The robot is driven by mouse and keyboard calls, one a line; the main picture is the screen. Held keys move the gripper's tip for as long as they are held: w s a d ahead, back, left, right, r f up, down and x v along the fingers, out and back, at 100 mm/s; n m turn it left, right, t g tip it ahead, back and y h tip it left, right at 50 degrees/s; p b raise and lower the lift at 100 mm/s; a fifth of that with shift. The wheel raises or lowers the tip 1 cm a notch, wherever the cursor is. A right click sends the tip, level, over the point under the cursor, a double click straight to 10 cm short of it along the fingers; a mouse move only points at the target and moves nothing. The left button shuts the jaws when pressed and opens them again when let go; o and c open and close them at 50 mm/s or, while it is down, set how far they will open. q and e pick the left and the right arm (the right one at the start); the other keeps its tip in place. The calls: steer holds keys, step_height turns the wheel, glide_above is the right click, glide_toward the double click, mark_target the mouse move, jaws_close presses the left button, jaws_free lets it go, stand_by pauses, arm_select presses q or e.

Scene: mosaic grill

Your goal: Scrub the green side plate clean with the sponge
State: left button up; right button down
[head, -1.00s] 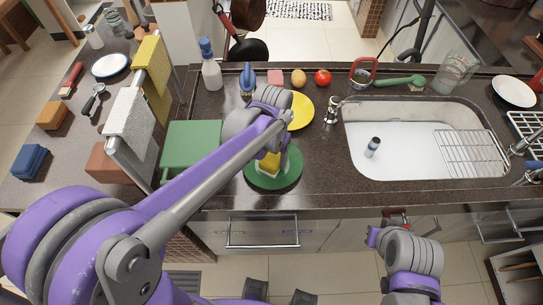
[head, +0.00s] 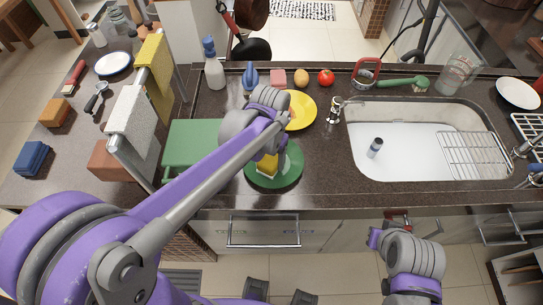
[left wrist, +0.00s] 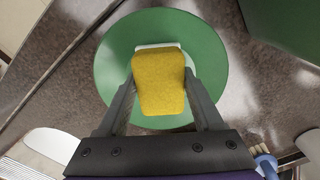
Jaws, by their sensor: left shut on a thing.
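The green side plate (head: 291,170) lies flat on the dark counter, left of the sink. It also fills the middle of the left wrist view (left wrist: 112,70). My left gripper (left wrist: 159,88) is shut on the yellow sponge (left wrist: 158,92), a finger on each side. In the head view, the sponge (head: 266,167) is over the plate's left-middle part, seemingly on its surface. A pale edge shows on the sponge's far side. My left arm hides part of the plate. My right arm hangs low in front of the counter; its fingers (head: 392,222) do not show clearly.
A yellow plate (head: 301,112) sits behind the green plate. A green board or box (head: 185,150) stands to the left. The sink (head: 410,155) with a wire rack (head: 475,155) is on the right. A spray bottle (head: 213,68) and tomato (head: 326,77) stand behind.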

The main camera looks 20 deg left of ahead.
arm_select(q)
steer(key=shift+r, duration=0.15)
